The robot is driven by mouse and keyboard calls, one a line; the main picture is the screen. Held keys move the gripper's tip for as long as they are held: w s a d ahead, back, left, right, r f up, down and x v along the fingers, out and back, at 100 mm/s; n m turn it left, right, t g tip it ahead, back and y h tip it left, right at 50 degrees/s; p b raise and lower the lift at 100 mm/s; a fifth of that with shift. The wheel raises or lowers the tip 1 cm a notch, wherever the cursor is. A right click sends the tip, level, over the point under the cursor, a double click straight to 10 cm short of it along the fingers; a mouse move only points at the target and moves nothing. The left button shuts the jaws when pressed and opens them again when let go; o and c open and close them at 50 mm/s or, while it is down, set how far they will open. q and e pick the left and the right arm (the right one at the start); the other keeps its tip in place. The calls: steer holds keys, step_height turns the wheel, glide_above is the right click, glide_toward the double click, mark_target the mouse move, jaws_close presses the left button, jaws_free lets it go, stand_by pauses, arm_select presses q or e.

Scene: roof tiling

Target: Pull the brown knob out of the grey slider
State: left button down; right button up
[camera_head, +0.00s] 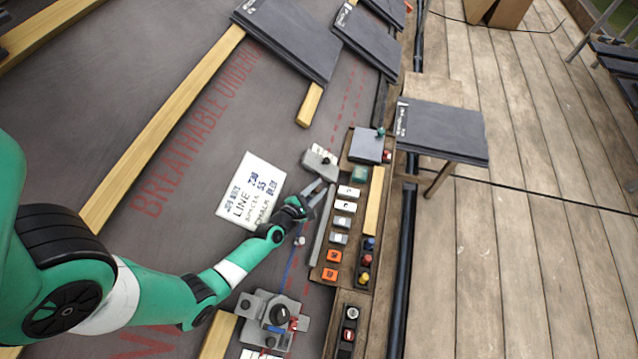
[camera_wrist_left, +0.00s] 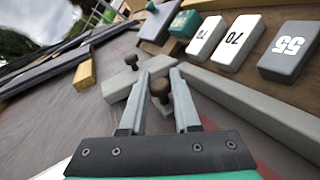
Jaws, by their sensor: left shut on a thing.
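The brown knob (camera_wrist_left: 160,86) with its short stem is between the fingers of my left gripper (camera_wrist_left: 162,78), which is shut on it. The head view shows this gripper (camera_head: 318,188) low over the roof, just below the grey slider block (camera_head: 320,162). In the left wrist view the grey block (camera_wrist_left: 117,88) lies just beyond the fingertips, with another dark brown knob (camera_wrist_left: 131,61) standing on it. The fingers hide part of the block, and I cannot tell whether the held knob's stem touches it. My right gripper is not in view.
A long grey bar (camera_head: 322,226) lies right of the gripper, beside a wooden tray (camera_head: 318,271) of numbered blocks and coloured buttons. A white note card (camera_head: 250,190) lies to the left. A grey fixture (camera_head: 264,306) sits nearer. Slates (camera_head: 290,40) lie farther up the roof.

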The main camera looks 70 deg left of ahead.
arm_select(q)
steer(key=c, duration=0.6)
jaws_free()
steer(key=shift+c, duration=0.2)
steer(key=shift+s+r, duration=0.1)
steer(key=shift+s+d+r, duration=0.1)
steer(key=shift+s+d, duration=0.1)
steer(key=shift+s, duration=0.05)
steer(key=p+v, duration=0.2)
steer(key=v, duration=0.8)
steer(key=shift+s+d, duration=0.15)
steer(key=shift+s, duration=0.2)
step_height(320, 180, up, 10)
steer(key=w+d+p, duration=0.1)
steer(key=w+p, duration=0.1)
steer(key=p, duration=1.1)
steer(key=shift+d+r+p, duration=0.2)
steer(key=shift+p, duration=0.2)
